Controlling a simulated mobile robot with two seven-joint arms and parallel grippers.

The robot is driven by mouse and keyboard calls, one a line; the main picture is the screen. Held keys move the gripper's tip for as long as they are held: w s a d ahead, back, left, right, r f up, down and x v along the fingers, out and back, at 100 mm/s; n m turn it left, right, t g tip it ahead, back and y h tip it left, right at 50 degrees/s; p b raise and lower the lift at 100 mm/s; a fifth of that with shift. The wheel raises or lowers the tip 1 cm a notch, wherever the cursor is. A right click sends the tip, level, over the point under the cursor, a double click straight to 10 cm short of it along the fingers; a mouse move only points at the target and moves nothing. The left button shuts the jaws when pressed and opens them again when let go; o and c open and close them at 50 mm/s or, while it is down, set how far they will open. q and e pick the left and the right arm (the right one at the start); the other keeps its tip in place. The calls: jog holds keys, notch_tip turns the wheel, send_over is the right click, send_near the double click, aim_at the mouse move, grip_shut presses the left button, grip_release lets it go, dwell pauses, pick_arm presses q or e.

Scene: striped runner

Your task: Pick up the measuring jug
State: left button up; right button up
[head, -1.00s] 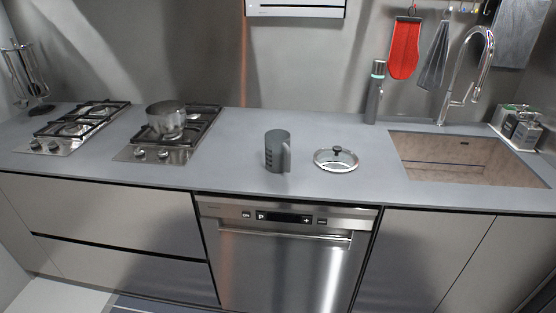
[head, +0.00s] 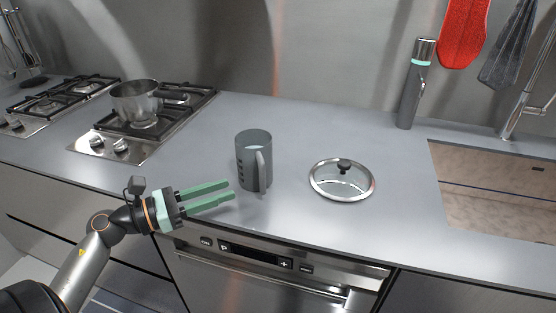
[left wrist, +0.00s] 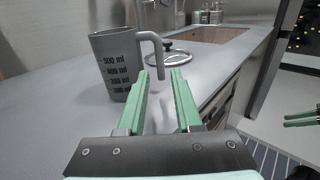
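The measuring jug (head: 252,160) is a grey cylinder with dark markings, standing upright on the counter, its handle turned toward the front. In the left wrist view the jug (left wrist: 117,64) is just beyond the fingers, to the left, with its handle on the right side. My left gripper (head: 231,192) is open and empty, with green fingers at the counter's front edge, just left of and in front of the jug, not touching it. In the left wrist view the left gripper (left wrist: 160,75) has a gap between its fingertips. At the right edge, green fingers of my right gripper (left wrist: 302,118) show, apart from each other.
A glass lid (head: 341,180) lies right of the jug. A metal pot (head: 136,102) stands on the hob (head: 118,147) at the left. A grey bottle (head: 412,95) stands at the back wall, beside the sink (head: 490,190). Counter around the jug is clear.

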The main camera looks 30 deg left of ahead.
aim_at(257, 166)
pick_arm(q)
jog(key=shift+w+d, duration=0.15)
jog(key=shift+w, duration=0.1)
jog(key=shift+w+d, duration=0.2)
jog(key=shift+w, duration=0.15)
jog(key=p+x, duration=0.1)
jog(key=x, duration=0.4)
jog(key=shift+w+r+p, duration=0.15)
jog(key=shift+p, duration=0.15)
jog(key=shift+w+d, duration=0.35)
jog(key=shift+w, duration=0.15)
jog(key=shift+w+d, duration=0.15)
jog(key=shift+w, duration=0.1)
jog(key=p+x, duration=0.1)
jog(key=x, duration=0.2)
jog(key=shift+w+d+r+p, duration=0.1)
jog(key=shift+w+r+p, duration=0.1)
jog(key=shift+p, duration=0.15)
jog(key=shift+w+d+f, duration=0.15)
jog(key=shift+w+d, duration=0.2)
jog(key=shift+w, duration=0.15)
pick_arm(e)
jog(key=shift+s+d+r, duration=0.35)
jog(key=shift+d+r, duration=0.45)
jog(key=shift+d, duration=0.05)
